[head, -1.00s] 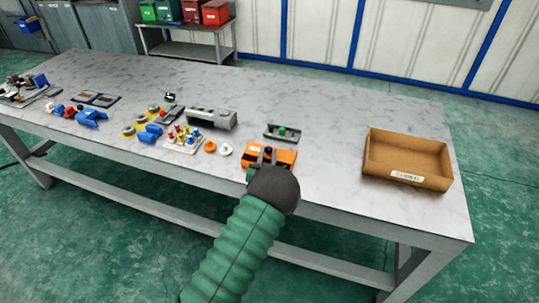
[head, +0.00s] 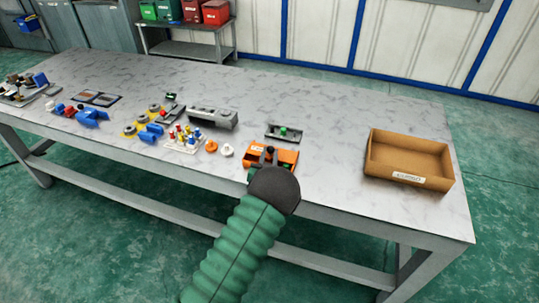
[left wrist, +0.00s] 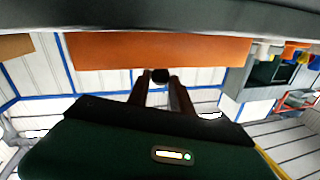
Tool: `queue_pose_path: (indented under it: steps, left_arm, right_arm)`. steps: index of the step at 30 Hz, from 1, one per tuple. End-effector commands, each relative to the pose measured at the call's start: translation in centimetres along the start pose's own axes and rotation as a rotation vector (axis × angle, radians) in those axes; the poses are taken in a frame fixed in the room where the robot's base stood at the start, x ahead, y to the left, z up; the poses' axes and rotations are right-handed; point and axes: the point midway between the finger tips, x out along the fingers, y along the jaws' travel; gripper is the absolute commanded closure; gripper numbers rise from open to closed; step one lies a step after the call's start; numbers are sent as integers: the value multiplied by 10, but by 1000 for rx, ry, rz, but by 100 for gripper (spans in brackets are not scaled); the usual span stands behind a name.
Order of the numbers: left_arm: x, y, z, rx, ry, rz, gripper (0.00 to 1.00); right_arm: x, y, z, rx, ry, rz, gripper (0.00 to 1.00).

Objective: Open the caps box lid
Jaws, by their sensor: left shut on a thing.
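The orange caps box (head: 287,157) sits near the front edge of the table, right of centre in the head view. My left gripper (head: 268,158) reaches it from the front, and the dark wrist hides part of its near side. In the left wrist view, my left gripper (left wrist: 160,78) has its two fingers closed on a small black knob (left wrist: 160,75). An orange panel (left wrist: 160,50) of the box spans the picture behind the fingers. I cannot tell clearly how far the lid is raised. My right gripper is not in view.
A brown open tray (head: 408,178) stands to the right. A grey holder with a green piece (head: 285,132) lies just behind the box. An orange disc (head: 211,146), a white disc (head: 227,150) and a rack of coloured pegs (head: 186,138) lie to the left.

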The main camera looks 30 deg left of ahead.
Motion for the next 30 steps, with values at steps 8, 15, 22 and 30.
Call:
queue_pose_path:
  steps: [8, 15, 22, 30]
  left_arm:
    - [-2, 0, 6, 1, -13, 1, 100]
    - [14, 5, 9, -1, -10, 1, 100]
    - [27, 7, 5, 2, -14, 2, 100]
    - [27, 6, 4, 1, -10, 1, 55]
  right_arm:
    - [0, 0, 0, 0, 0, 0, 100]
    - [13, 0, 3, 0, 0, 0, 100]
    - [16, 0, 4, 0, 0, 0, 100]
    - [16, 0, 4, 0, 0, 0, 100]
